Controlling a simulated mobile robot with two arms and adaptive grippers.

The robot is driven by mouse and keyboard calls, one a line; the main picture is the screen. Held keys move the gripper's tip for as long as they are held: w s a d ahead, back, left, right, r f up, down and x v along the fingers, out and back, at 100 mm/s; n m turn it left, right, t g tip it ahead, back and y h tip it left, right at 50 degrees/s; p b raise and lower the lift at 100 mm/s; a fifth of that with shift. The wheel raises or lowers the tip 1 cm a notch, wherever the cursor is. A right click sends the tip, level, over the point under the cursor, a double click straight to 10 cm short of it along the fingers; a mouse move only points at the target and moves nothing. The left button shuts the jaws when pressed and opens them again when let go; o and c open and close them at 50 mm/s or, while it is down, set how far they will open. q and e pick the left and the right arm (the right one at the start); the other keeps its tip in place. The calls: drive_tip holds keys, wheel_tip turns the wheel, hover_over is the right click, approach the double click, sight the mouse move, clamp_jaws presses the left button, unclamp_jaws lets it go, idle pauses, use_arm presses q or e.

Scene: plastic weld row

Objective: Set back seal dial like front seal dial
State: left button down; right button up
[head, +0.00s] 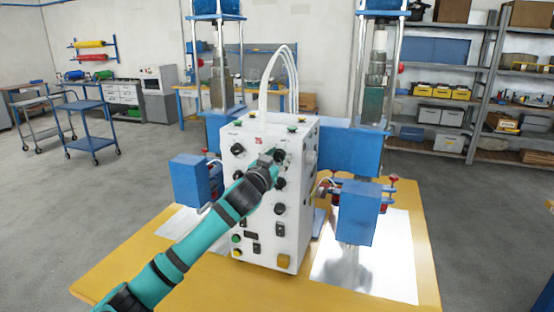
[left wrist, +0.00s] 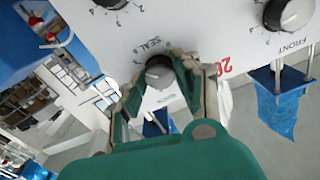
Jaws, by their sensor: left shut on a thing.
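The white control box (head: 258,225) stands on the yellow table, with several black dials on its face. My left gripper (head: 276,157) reaches the upper right dial. In the left wrist view, its fingers (left wrist: 160,85) close around a dark dial with a grey face (left wrist: 158,74). The word SEAL and small numbers show beside that dial; its pointer is not clear. Another dial (left wrist: 288,14) has FRONT printed by it; it appears to be the upper left dial (head: 237,149) in the head view. A third dial (left wrist: 112,3) is cut off by the frame edge. My right gripper is not in view.
Blue clamp units (head: 197,181) flank the box, and another (head: 356,212) stands at the right above a shiny plate (head: 393,255). White hoses (head: 266,88) arch over the box top. The yellow table (head: 195,284) has bare room in front.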

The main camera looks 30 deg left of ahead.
use_arm(q)
drive_tip(key=shift+n, duration=1.1)
drive_tip(key=n, duration=0.2)
drive_tip(key=shift+n, duration=0.3)
drive_tip(key=n, duration=0.4)
drive_tip(key=shift+r+p, duration=0.1)
drive_tip(key=shift+p, duration=0.3)
drive_tip(key=shift+n+p, duration=0.3)
drive_tip(key=shift+n, duration=0.5)
drive_tip(key=c, duration=1)
unclamp_jaws()
drive_tip(key=shift+a, duration=0.1)
drive_tip(key=shift+o, duration=0.2)
